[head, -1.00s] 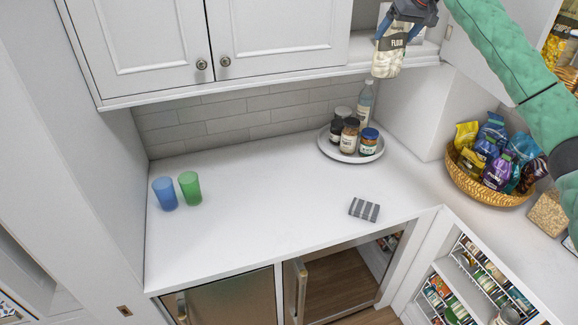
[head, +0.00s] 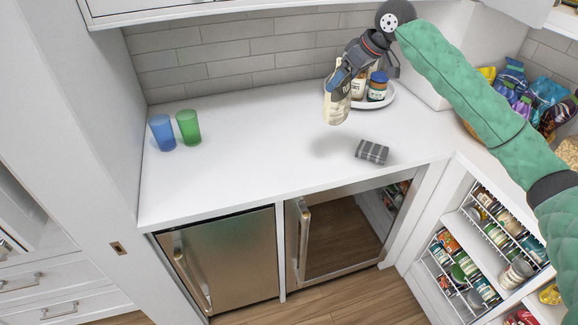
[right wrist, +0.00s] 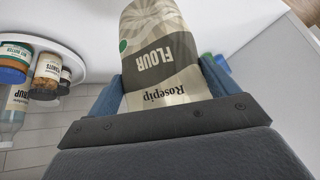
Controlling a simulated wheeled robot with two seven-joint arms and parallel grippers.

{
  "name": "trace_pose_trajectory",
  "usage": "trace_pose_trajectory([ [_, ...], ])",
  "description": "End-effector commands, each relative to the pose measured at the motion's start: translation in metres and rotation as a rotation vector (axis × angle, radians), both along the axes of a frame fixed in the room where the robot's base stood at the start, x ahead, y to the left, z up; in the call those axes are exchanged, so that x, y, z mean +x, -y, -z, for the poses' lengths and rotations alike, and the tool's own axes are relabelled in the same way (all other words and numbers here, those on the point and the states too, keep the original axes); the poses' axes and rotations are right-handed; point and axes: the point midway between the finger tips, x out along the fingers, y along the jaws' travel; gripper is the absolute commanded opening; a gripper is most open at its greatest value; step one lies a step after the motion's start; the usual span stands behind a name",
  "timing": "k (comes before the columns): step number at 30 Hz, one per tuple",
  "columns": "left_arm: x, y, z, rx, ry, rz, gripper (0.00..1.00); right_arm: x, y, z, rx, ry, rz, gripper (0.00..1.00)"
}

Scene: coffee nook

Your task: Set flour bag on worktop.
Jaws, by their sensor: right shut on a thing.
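The flour bag (head: 338,105) is a cream paper bag with a dark band. It hangs from my right gripper (head: 340,80) above the white worktop (head: 240,140), tilted a little, with a shadow below it on the worktop. In the right wrist view the bag (right wrist: 160,50) shows its "FLOUR" and "Rosepip" lettering upside down. The blue fingers (right wrist: 160,95) of my right gripper are on both sides of it. My left gripper is not in any view.
A round tray (head: 386,101) with jars (head: 377,86) stands just behind and right of the bag. Blue (head: 162,132) and green (head: 188,127) cups stand at the left. The worktop between cups and bag is clear.

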Motion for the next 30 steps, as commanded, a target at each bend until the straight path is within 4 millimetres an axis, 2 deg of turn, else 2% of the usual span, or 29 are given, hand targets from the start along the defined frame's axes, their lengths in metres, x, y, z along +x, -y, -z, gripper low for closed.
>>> trace_pose_trajectory([
  [1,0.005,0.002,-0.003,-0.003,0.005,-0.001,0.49,-0.008,-0.005,0.015,0.003,0.004,-0.023,0.15],
  [6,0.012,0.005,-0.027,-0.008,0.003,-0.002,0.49,-0.028,-0.018,0.040,0.008,0.007,-0.082,0.15],
  [13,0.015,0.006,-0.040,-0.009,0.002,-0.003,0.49,-0.039,-0.027,0.053,0.011,0.007,-0.116,0.15],
  [17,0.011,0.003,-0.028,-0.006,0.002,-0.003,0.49,-0.034,-0.038,0.059,0.011,0.005,-0.119,0.15],
  [30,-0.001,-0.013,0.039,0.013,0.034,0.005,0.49,0.004,-0.094,0.098,0.012,0.004,-0.117,0.15],
])
